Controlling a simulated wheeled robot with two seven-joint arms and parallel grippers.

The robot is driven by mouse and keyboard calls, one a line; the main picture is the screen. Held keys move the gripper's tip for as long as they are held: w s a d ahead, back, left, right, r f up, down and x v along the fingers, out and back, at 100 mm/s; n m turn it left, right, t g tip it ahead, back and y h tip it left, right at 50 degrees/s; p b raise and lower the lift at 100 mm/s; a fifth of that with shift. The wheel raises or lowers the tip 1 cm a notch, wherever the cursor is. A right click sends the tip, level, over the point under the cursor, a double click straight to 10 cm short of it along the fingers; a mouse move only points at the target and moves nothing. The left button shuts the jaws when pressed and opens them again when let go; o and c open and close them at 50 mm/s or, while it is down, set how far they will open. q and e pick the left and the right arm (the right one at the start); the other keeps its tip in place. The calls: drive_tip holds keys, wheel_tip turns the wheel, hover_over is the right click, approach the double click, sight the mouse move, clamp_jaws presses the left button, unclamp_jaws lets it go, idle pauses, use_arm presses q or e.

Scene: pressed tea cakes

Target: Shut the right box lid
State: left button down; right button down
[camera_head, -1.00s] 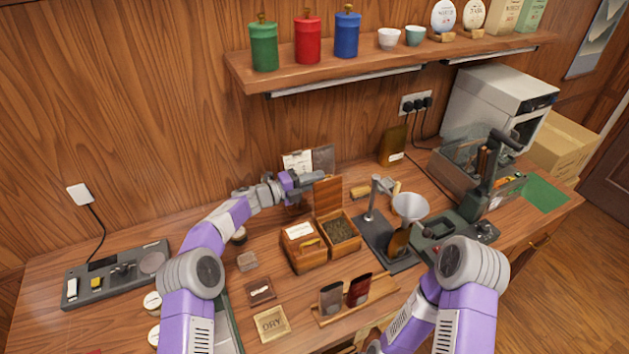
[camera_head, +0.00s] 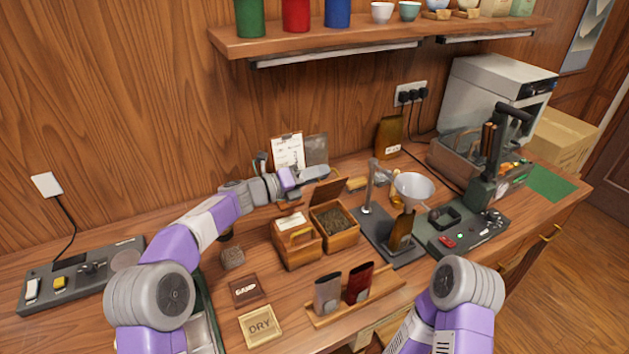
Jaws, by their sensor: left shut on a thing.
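The right box (camera_head: 343,241) is a square wooden box with dark loose tea (camera_head: 337,219) showing inside. Its wooden lid (camera_head: 326,192) is hinged at the back and stands raised, tilted forward over the rear of the box. My left gripper (camera_head: 318,173) reaches in from the left and is shut on the lid's upper edge; its fingertips are small and partly hard to make out. The left box (camera_head: 298,256) stands beside it with its lid down, bearing a pale label and a handle. My right arm shows at the lower right, but its gripper is out of view.
A stand with a funnel (camera_head: 413,187) is close on the right. A wooden holder with two pouches (camera_head: 360,283) stands in front. A clipboard (camera_head: 287,152) leans behind my left gripper.

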use_arm(q)
drive_tip(key=shift+s+f, duration=0.15)
drive_tip(key=shift+f, duration=0.2)
drive_tip(key=c, duration=1.2)
unclamp_jaws()
drive_tip(key=shift+r, duration=0.15)
drive_tip(key=v, duration=0.7)
drive_tip(key=shift+a, duration=0.3)
